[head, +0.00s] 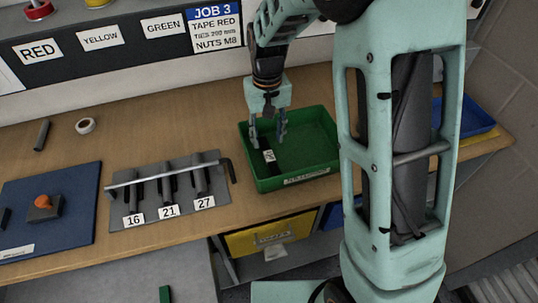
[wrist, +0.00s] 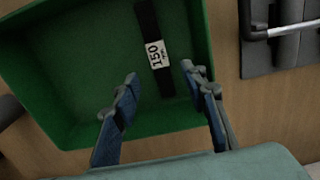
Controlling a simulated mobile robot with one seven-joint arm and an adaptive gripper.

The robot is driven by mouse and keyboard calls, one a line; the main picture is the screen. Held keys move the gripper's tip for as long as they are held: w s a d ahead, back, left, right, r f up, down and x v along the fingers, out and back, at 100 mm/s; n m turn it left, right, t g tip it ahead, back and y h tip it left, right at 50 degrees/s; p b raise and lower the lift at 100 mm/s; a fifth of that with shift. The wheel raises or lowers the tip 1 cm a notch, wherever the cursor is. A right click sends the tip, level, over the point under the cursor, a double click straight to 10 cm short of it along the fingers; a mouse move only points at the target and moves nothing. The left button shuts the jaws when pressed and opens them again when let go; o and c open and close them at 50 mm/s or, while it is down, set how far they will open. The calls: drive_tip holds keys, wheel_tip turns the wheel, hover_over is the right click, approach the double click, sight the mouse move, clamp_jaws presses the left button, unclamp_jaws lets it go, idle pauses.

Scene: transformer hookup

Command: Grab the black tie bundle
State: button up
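The black tie bundle (head: 269,156) lies in the green tray (head: 316,150), toward its left side. In the wrist view the bundle (wrist: 148,22) is a flat black strip with a white label reading 150. My gripper (head: 267,142) is open, pointing down over the tray. In the wrist view its two blue-padded fingers (wrist: 159,76) stand apart, one on each side of the strip's line. The bundle's near end lies between them, and I see no finger touching it. How far the fingertips are above the tray floor is hard to tell.
A grey mat (head: 160,212) with hex keys and labels 16, 21 and 27 lies left of the tray. A blue mat (head: 50,205), a white tape roll (head: 86,126) and a dark cylinder (head: 42,134) lie farther left. A job card (head: 215,27) reads "TIES 200 mm". A blue tray (head: 470,117) is at right.

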sight(268, 153)
drive_tip(key=f, duration=0.4)
drive_tip(key=shift+s+f, duration=0.15)
drive_tip(key=shift+s, duration=0.25)
drive_tip(key=shift+w+f, duration=0.1)
drive_tip(key=shift+f, duration=0.45)
clamp_jaws()
